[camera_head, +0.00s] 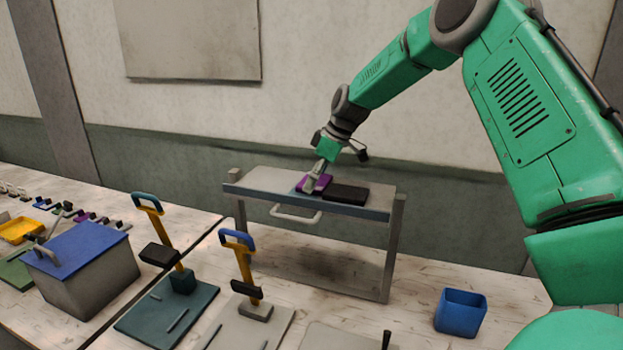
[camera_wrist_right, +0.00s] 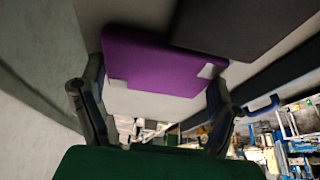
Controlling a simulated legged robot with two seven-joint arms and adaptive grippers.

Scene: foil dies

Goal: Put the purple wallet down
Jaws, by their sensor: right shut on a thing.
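The purple wallet (camera_head: 322,183) is at the top of the grey raised stand (camera_head: 262,178), just left of a black flat block. My right gripper (camera_head: 313,181) reaches down onto it from above. In the right wrist view the purple wallet (camera_wrist_right: 155,62) lies between the two dark fingers of my right gripper (camera_wrist_right: 155,85), which is shut on it. It looks flat and at the level of the stand's top, but I cannot tell whether it rests on it. My left gripper is not in view.
The black block (camera_head: 346,193) sits close on the wallet's right, and also shows in the wrist view (camera_wrist_right: 225,25). The stand's top is bare on the left. A blue bin (camera_head: 460,312), two lever presses (camera_head: 245,270) and a blue-lidded box (camera_head: 85,275) stand in front.

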